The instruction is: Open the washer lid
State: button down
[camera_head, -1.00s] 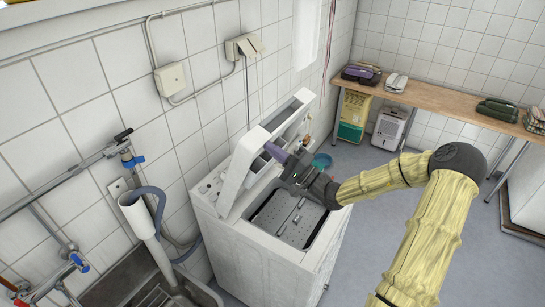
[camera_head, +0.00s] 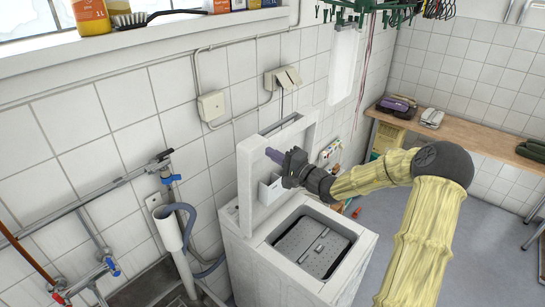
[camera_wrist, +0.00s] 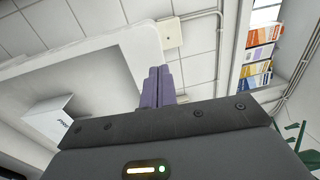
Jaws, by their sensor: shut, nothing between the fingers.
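The white top-loading washer (camera_head: 285,275) stands against the tiled wall in the head view. Its lid (camera_head: 246,185) is raised and stands upright at the left of the opening, a frame around a hollow underside. The drum area (camera_head: 310,248) is uncovered, with a grey perforated cover inside. My gripper (camera_head: 274,155) has purple fingers, shut and empty, close to the inner side of the lid near its upper edge. In the wrist view the shut fingers (camera_wrist: 158,88) point at the lid's edge (camera_wrist: 110,50); I cannot tell whether they touch it.
A window sill with bottles and a brush (camera_head: 135,20) is above. A wooden bench (camera_head: 470,135) stands at the right. Open floor (camera_head: 475,220) lies right of the washer.

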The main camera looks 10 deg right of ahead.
jog(key=shift+s, duration=0.1)
jog(key=shift+s+d+f, duration=0.1)
jog(key=shift+d, duration=0.05)
jog(key=r+b+v, duration=0.1)
jog(key=b+v, duration=0.5)
jog(key=v, duration=0.7)
jog(key=shift+s+f, duration=0.15)
jog(key=shift+s, duration=0.05)
jog(key=shift+d, duration=0.2)
